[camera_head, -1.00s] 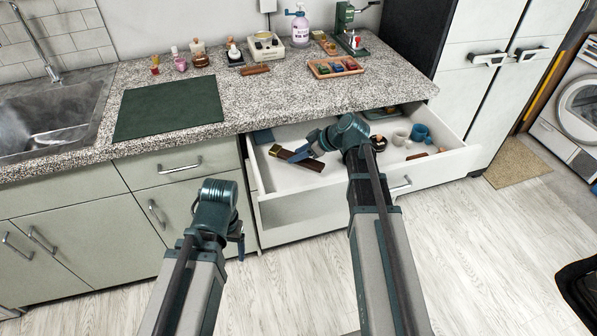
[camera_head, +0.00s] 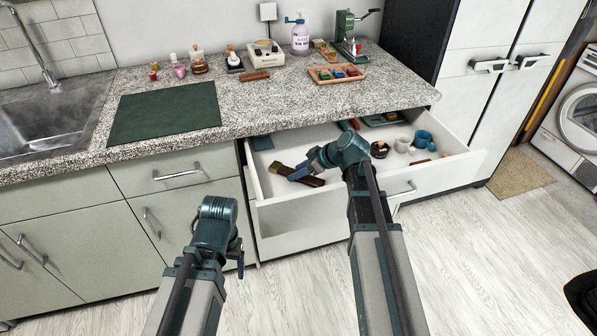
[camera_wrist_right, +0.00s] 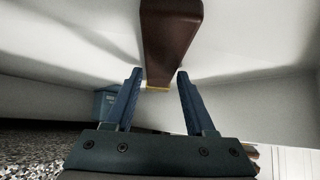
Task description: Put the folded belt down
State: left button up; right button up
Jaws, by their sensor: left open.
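The folded belt (camera_head: 314,181) is dark brown with a gold-coloured end (camera_head: 274,167). It is low inside the open white drawer (camera_head: 292,222). My right gripper (camera_head: 296,174) is over the belt's middle. In the right wrist view the belt (camera_wrist_right: 171,38) runs between the blue fingertips of my right gripper (camera_wrist_right: 160,72), with a thin gap at each side, so the jaws look open. I cannot tell whether the belt's whole underside touches the drawer floor. My left gripper (camera_head: 240,262) hangs open and empty in front of the lower cabinets, away from the belt.
The drawer's right side holds a white mug (camera_head: 402,144), a blue mug (camera_head: 422,139) and a dark round bowl (camera_head: 380,149). A blue item (camera_head: 262,142) lies in its back left corner. The granite counter (camera_head: 245,105) is above, with a green mat (camera_head: 165,112).

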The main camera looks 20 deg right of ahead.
jog(key=shift+o, duration=1.1)
jog(key=shift+r, duration=0.15)
jog(key=p+v, duration=0.8)
jog(key=v, duration=0.2)
jog(key=shift+s+d+r, duration=0.1)
jog(key=shift+d+r, duration=0.05)
jog(key=shift+r, duration=0.2)
jog(key=shift+s+d+r+p, duration=0.3)
jog(key=shift+s+d, duration=0.05)
